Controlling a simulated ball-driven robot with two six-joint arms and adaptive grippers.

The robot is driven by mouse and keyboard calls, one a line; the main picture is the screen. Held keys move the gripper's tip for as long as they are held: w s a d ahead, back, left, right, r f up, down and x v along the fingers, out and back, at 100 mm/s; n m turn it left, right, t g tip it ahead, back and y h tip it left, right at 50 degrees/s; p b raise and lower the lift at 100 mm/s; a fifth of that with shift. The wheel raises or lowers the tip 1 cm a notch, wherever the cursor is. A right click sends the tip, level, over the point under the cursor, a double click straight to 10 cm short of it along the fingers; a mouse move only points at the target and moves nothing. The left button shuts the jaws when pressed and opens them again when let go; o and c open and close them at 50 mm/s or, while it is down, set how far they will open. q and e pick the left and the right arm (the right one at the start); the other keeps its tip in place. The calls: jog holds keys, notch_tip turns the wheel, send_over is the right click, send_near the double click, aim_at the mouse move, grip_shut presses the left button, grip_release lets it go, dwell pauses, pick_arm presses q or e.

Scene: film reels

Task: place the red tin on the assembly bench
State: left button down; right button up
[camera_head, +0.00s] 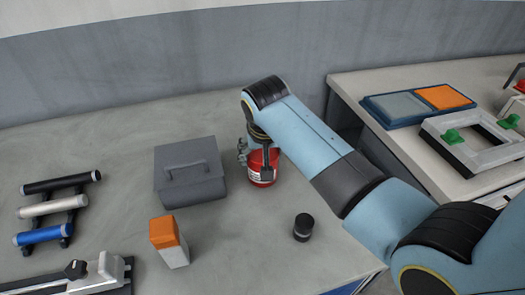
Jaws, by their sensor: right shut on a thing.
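The red tin (257,176) stands on, or just above, the grey bench, right of a grey box; I cannot tell if it touches the surface. My right gripper (264,160) reaches down over it from above and is shut on it. The arm's wrist hides the tin's top and part of its back. My left gripper is not in view. I cannot tell which of the two work surfaces is the assembly bench.
A grey box with a handle (190,172) stands close left of the tin. An orange-and-white box (169,242) and a black cylinder (303,227) stand nearer. A rack of rolls (57,208) is at left. The right-hand table (400,135) holds a blue tray (418,106) and a grey frame (475,142).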

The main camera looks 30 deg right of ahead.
jog(key=o, duration=1.4)
jog(key=shift+f, duration=0.1)
jog(key=v, duration=1.2)
